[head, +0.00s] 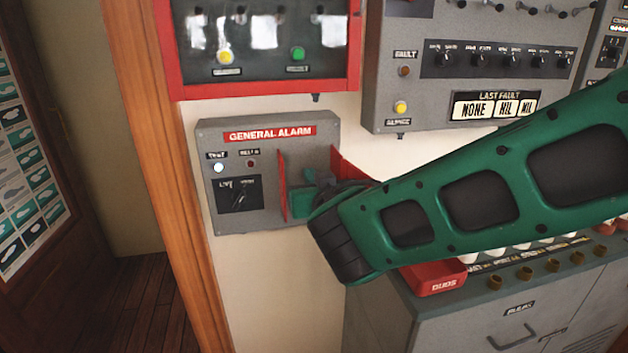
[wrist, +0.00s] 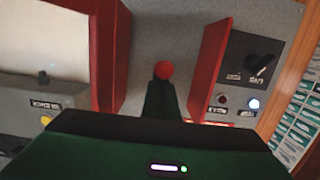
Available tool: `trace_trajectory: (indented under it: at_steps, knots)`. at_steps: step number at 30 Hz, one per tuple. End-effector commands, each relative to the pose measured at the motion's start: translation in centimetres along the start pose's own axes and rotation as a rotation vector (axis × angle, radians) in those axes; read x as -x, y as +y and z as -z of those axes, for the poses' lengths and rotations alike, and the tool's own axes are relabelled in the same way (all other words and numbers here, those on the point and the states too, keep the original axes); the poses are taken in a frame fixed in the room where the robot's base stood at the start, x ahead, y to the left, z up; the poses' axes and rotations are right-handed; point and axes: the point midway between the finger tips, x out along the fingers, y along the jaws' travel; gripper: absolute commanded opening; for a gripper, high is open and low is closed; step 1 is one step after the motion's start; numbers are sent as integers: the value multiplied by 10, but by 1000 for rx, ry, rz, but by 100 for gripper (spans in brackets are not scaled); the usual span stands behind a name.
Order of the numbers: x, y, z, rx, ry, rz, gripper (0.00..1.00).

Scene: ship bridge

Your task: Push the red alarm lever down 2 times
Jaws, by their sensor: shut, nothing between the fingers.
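The grey general alarm box (head: 228,137) is on the wall, and it also shows in the wrist view (wrist: 185,30). The red alarm lever's round knob (wrist: 164,69) shows in the wrist view between two red side plates, right at the tip of my gripper (wrist: 162,98). Whether they touch I cannot tell. The lever's shaft is hidden, and in the head view my gripper (head: 304,196) hides the lever. My gripper is shut and empty, reaching in between the left side plate (head: 283,185) and the right side plate (head: 352,171).
A grey fault panel (head: 400,60) and a red-framed panel (head: 270,90) hang above the alarm box. A grey cabinet (head: 400,320) with a red box (head: 435,279) on it stands at lower right. Open floor (head: 135,300) lies at lower left.

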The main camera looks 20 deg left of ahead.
Motion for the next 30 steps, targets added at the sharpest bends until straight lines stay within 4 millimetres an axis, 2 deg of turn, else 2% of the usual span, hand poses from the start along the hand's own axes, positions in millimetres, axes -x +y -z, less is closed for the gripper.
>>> trace_trajectory:
  at_steps: [21, 30]
  knots:
    - [4, 0, 33, -2, 4, 0, 0]
    - [5, 0, 38, -1, 2, 1, 0]
